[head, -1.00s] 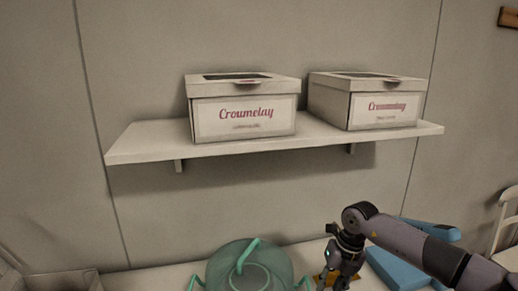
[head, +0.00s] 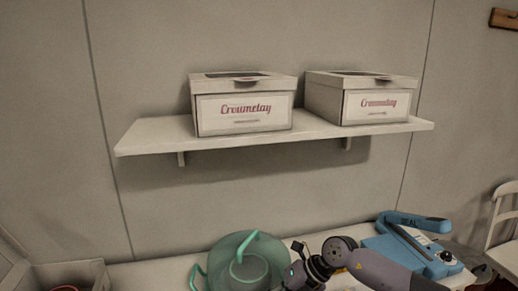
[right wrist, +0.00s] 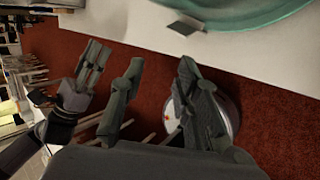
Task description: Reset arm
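My right arm comes in from the right in the head view. Its dark wrist and gripper (head: 300,275) are low over the table, partly cut off by the bottom edge. In the right wrist view my right gripper (right wrist: 161,70) has its two fingers apart, with red floor between them and nothing held. Another gripper, my left one by its look, shows at the left of that view (right wrist: 94,58); its fingers lie close together, and whether they are shut is unclear. It is not in the head view.
A teal cake turntable or cover (head: 247,262) stands left of my right wrist. A blue sealer (head: 405,245) is behind the arm. Two white cake boxes (head: 244,104) (head: 361,97) rest on the wall shelf (head: 160,138). A white chair (head: 505,225) is far right.

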